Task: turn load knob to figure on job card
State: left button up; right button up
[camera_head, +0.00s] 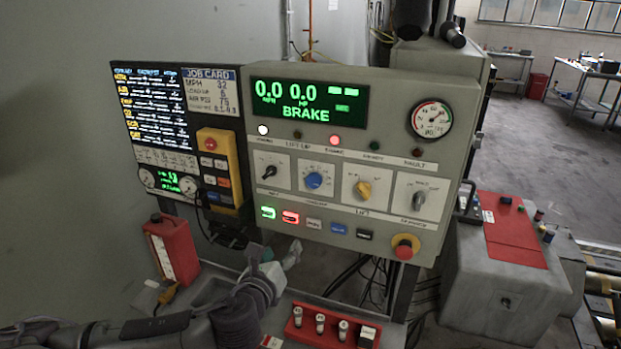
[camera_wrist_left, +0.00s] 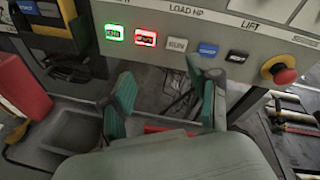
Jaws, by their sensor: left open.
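The job card (camera_head: 211,90) is at the upper left of the console in the head view; its load line seems to read 6, in small blurred print. The blue knob (camera_head: 314,180) is on the console's front, above a label that the left wrist view reads as LOAD HP (camera_wrist_left: 186,10). Its pointer setting is too small to read. The display (camera_head: 308,102) shows 0.0, 0.0 and BRAKE. My left gripper (camera_head: 275,257) is below the console's button row, apart from the knob. In the left wrist view its green-padded fingers (camera_wrist_left: 165,97) are spread and empty. My right gripper is out of view.
A black knob (camera_head: 268,171), a yellow knob (camera_head: 364,190) and a grey knob (camera_head: 419,199) flank the blue one. Lit buttons (camera_head: 290,217) and a red emergency stop (camera_head: 404,247) lie below. A red tray (camera_head: 330,326) with small cylinders stands underneath.

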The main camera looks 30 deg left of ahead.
aim_at(313, 184)
pick_arm(q)
notch_tip(313, 184, up, 10)
jog(key=d+m+t+h, duration=0.1)
jog(key=d+m+t, duration=0.15)
jog(key=m, duration=0.35)
jog(key=p+x, duration=0.4)
jog(key=x, duration=0.8)
jog(key=shift+w+a+r, duration=0.1)
jog(key=shift+w+r, duration=0.05)
jog(key=shift+w+a, duration=0.1)
jog(key=shift+w, duration=0.4)
jog(key=shift+t, duration=0.25)
jog(key=shift+c, duration=1)
jog(key=c, duration=1)
jog(key=shift+o, duration=0.2)
